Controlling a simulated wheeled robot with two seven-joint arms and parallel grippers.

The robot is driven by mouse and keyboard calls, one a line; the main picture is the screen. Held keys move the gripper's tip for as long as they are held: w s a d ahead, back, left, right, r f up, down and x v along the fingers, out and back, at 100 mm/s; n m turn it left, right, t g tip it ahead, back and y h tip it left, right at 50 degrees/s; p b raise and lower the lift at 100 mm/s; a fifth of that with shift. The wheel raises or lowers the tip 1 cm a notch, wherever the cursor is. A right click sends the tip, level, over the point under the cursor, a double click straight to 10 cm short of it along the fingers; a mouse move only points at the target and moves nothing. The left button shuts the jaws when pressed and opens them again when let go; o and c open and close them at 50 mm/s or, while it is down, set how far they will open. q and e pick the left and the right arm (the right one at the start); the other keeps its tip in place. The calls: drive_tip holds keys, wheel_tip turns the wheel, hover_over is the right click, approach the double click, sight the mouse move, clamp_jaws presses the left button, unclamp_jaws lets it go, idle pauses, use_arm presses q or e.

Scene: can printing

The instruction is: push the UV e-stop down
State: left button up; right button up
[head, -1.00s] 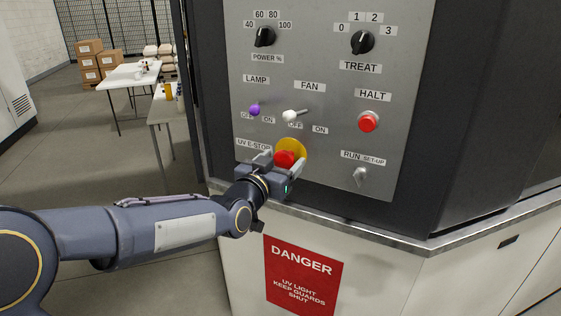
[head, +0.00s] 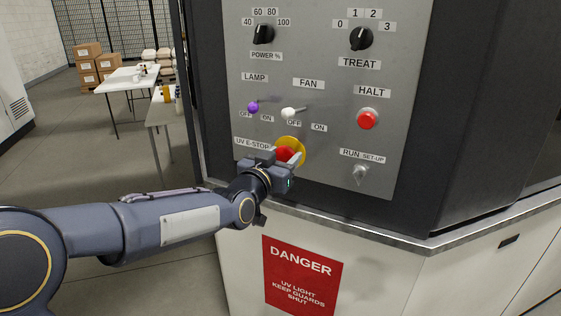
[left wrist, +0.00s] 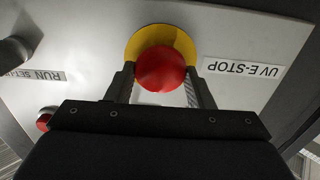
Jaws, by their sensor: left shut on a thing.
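The UV e-stop is a red mushroom button (head: 286,154) on a round yellow plate (head: 296,143), low on the grey control panel (head: 312,185). Its label (head: 252,143) is to its left. In the left wrist view the red button (left wrist: 160,69) sits between the two fingers, with the yellow plate (left wrist: 160,36) behind it. My left gripper (head: 280,157) is at the button, its fingers shut on the red head from both sides. The gripper hides the lower part of the button in the head view. My right gripper is not in view.
Close above are the purple LAMP toggle (head: 253,107) and the white FAN toggle (head: 289,113). The red HALT button (head: 367,119) and RUN/SET-UP switch (head: 360,174) are to the right. A metal ledge (head: 340,229) runs below the panel, above a red DANGER sign (head: 300,275).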

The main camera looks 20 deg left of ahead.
use_arm(q)
drive_tip(key=o, duration=1.4)
drive_tip(key=shift+w, duration=0.15)
drive_tip(key=shift+c, duration=0.2)
drive_tip(key=s+a+b, duration=0.1)
drive_tip(key=s, duration=0.6)
drive_tip(key=shift+s+a, duration=0.25)
drive_tip(key=shift+s, duration=0.15)
drive_tip(key=s+f+n+g, duration=0.1)
drive_tip(key=s+f+g, duration=0.3)
drive_tip(key=s, duration=0.5)
drive_tip(key=s+a+f+n+g, duration=0.1)
drive_tip(key=s+f+g, duration=0.3)
drive_tip(key=s+f, duration=0.4)
drive_tip(key=s+a+f+n+g, duration=0.1)
drive_tip(key=s+f+n+g, duration=0.1)
drive_tip(key=s+f+g, duration=0.2)
drive_tip(key=s+f, duration=0.3)
drive_tip(key=s, duration=0.4)
drive_tip(key=shift+s, duration=0.25)
